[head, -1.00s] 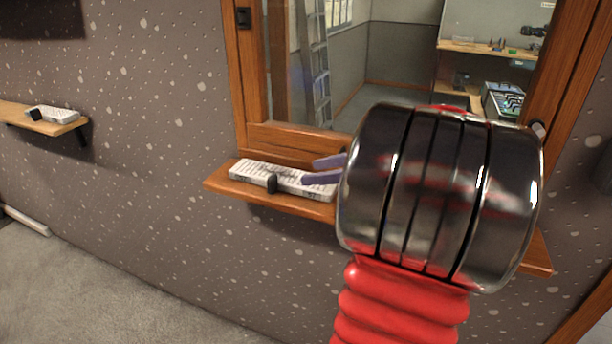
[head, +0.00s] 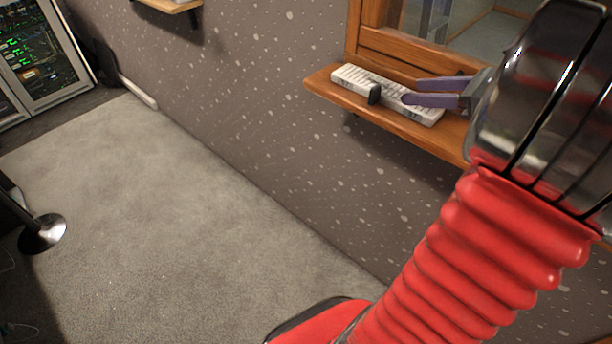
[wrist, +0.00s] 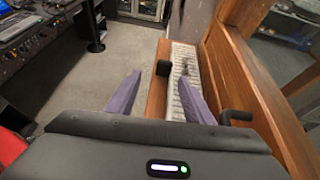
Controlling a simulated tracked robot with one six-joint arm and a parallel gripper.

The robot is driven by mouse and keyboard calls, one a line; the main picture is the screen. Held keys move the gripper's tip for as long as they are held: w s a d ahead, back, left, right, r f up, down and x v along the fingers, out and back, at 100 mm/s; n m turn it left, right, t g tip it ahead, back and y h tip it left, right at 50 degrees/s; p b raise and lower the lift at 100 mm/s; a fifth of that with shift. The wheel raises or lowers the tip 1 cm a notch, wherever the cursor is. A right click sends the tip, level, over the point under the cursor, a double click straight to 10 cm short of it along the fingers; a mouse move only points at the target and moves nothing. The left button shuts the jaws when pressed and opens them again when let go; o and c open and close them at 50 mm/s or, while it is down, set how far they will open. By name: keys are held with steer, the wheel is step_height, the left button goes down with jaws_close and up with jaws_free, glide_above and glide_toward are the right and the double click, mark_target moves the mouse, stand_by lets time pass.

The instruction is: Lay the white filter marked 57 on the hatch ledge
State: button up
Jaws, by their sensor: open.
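A long white, ribbed block with a dark tab (head: 348,78), which looks like the filter, lies flat on the wooden hatch ledge (head: 325,84). No number on it can be read. In the wrist view the white block (wrist: 184,58) lies lengthwise along the ledge (wrist: 155,100), beside the wooden frame. My gripper (head: 411,92) is open, its two purple fingers over the right part of the block in the head view. In the wrist view my gripper (wrist: 159,78) has its right finger overlapping the block and its left finger out past the ledge edge. Whether they touch it is unclear.
The wooden window frame (head: 400,50) rises behind the ledge. A small shelf (head: 172,4) shows at the top left. Grey carpet (head: 180,200) is open below, with a round stand base (head: 42,234) and a lit equipment rack (head: 40,55) at left.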

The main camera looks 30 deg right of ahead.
steer(key=w+a+f+n+g, duration=0.1)
steer(key=a+f+n+g, duration=0.15)
steer(key=a+n, duration=0.6)
steer(key=w+a+f+n+g, duration=0.15)
steer(key=a+n+g, duration=0.25)
steer(key=a, duration=0.9)
steer(key=s+a+f+n+h, duration=0.1)
steer(key=s+a+n, duration=0.3)
steer(key=n, duration=0.5)
steer(key=s+a+f+n+h, duration=0.2)
steer(key=s+a+n, duration=0.3)
steer(key=a+n, duration=0.4)
steer(key=shift+a+f+n+h, duration=0.25)
steer(key=shift+n+h, duration=0.2)
steer(key=shift+h, duration=0.45)
steer(key=shift+c, duration=0.5)
